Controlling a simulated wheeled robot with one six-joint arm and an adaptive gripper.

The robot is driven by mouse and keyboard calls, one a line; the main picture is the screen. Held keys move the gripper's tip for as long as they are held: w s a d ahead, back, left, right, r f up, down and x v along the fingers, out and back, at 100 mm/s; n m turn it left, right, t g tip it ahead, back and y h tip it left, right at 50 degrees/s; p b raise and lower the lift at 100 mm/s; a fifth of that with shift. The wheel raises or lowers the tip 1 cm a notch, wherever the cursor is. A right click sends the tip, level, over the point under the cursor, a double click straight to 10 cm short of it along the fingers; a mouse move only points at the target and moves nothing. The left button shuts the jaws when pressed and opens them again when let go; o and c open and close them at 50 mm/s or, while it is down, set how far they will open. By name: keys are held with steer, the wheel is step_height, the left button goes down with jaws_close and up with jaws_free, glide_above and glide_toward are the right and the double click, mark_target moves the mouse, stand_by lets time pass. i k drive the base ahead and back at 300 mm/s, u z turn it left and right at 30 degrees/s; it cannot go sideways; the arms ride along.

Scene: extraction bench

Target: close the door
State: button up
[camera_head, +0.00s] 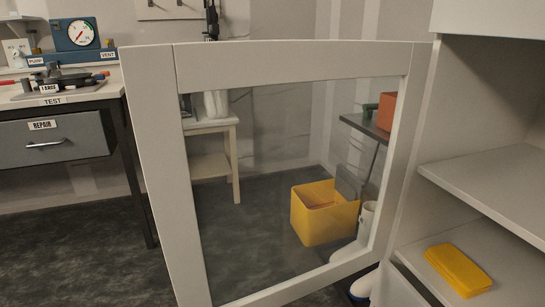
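The door (145,130) has a pale grey-white frame around a large see-through pane. It stands open in the middle of the view, its right side beside the pale cabinet (418,165) on the right. The cabinet's inside and shelves are exposed. I see no handle clearly on the door. The door's lower edge runs down towards the bottom of the picture. My gripper does not show in this view, so its position relative to the door is hidden.
Behind the pane are a yellow bin (325,215), a white table (210,125) and white boot-like items (366,222). A yellow folded item (458,268) lies on the cabinet's lower shelf. A workbench (55,140) stands at left. Dark floor (75,250) is open at lower left.

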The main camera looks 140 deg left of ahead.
mark_target(154, 76)
steer(key=k, duration=2.15)
steer(key=u, duration=1.5)
steer(key=k, duration=1.1)
steer(key=u, duration=1.1)
steer(key=i, duration=0.5)
steer(key=u, duration=0.1)
